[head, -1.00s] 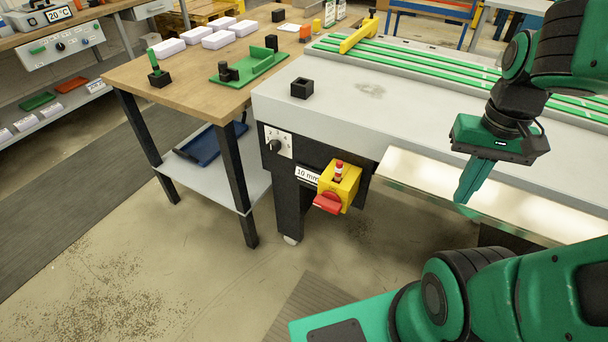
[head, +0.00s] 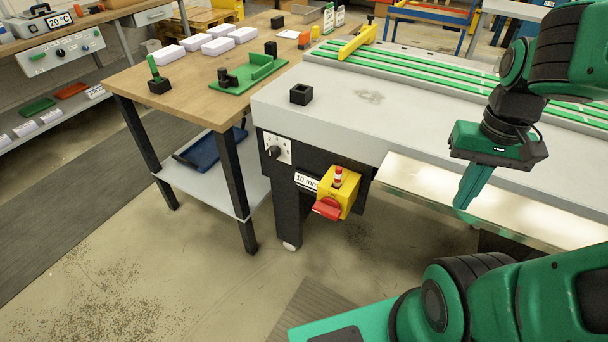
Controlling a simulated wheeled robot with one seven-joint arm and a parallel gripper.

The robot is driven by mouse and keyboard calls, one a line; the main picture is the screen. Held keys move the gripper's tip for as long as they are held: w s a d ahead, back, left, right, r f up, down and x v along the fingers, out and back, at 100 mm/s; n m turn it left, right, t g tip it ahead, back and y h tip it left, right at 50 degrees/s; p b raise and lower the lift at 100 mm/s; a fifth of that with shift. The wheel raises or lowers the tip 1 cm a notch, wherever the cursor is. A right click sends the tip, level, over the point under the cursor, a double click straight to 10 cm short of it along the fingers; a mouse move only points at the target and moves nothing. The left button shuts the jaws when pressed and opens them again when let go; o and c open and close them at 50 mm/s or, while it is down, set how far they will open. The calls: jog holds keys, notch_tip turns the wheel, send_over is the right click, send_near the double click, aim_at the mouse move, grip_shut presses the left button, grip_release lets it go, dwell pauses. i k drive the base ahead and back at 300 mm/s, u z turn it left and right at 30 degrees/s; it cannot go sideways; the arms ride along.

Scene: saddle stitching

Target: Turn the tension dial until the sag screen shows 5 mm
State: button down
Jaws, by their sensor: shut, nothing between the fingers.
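The tension dial is a black knob (head: 273,152) on a white plate with markings, on the dark front of the grey machine at its left end. The sag screen (head: 306,181) is a small white label-like display below and right of the dial; it reads 10 mm, its right end close to the yellow switch box. My gripper (head: 464,204) hangs at the right, pointing down, over the metal shelf. Its green fingers are shut and empty, well apart from the dial.
A yellow box (head: 345,190) with a red handle (head: 327,208) sticks out from the machine front, right of the screen. A wooden table (head: 192,92) stands to the left. A black square block (head: 301,94) sits on the machine top (head: 340,130). The floor before the dial is clear.

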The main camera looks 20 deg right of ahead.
aim_at(272, 153)
jog(key=u, duration=1.35)
jog(key=k, duration=0.7)
jog(key=z, duration=0.5)
jog(key=i, duration=1)
